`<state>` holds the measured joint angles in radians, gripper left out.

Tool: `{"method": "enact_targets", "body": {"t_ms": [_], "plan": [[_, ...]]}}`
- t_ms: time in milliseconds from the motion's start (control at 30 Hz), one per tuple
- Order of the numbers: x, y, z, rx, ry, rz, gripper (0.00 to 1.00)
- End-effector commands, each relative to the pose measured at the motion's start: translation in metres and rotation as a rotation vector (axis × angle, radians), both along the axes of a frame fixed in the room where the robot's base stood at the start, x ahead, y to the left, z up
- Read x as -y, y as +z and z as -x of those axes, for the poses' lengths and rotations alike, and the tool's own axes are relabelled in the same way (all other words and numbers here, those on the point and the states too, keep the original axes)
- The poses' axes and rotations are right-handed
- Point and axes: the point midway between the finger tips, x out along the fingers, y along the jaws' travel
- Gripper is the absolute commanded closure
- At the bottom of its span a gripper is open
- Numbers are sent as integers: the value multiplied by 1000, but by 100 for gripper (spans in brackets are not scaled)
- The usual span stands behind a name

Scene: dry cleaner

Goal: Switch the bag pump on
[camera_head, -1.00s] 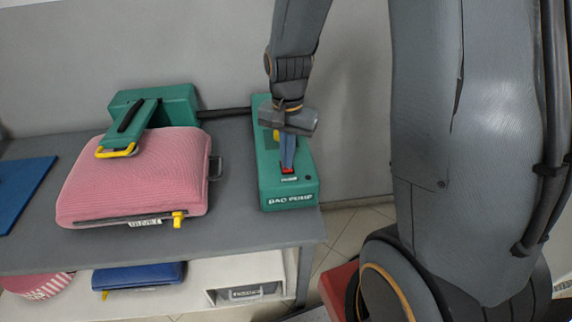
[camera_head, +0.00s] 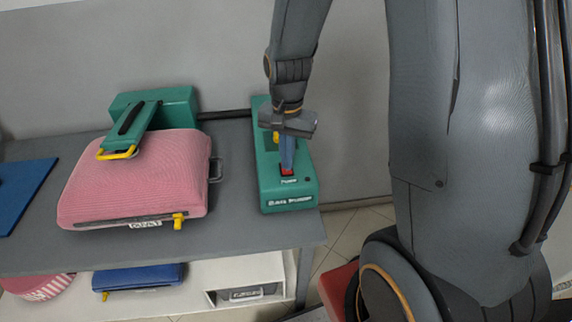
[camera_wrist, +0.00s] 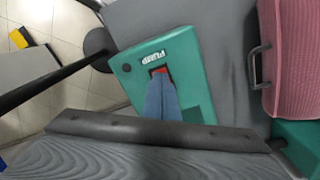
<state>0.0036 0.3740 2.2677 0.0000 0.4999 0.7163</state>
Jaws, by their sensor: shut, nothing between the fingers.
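The bag pump (camera_head: 268,190) is a green box with white lettering on its front, at the right end of the grey table; it also shows in the wrist view (camera_wrist: 185,60). A red switch (camera_head: 287,170) sits on its top near the front, above a small white label. My gripper (camera_head: 287,165) is shut and empty, pointing down with its blue-grey fingertips at the switch. In the wrist view the fingertips (camera_wrist: 160,82) cover most of the red switch (camera_wrist: 160,70). They look to be touching it, but I cannot tell whether it is pressed.
A pink ribbed bag (camera_head: 135,180) with yellow valve and grey handle lies left of the pump, under a green clamp (camera_head: 150,105). A black hose (camera_head: 225,114) runs behind. A blue panel (camera_head: 25,195) lies at far left. The lower shelf holds a blue bag (camera_head: 138,276).

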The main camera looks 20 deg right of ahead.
Motion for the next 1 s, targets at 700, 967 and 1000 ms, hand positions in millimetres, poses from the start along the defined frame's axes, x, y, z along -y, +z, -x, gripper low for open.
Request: {"method": "enact_targets", "body": {"t_ms": [700, 967, 1000], "plan": [[0, 55, 0, 1, 0, 0, 100], [0, 60, 0, 0, 0, 0, 100], [0, 59, 0, 0, 0, 0, 100]]}}
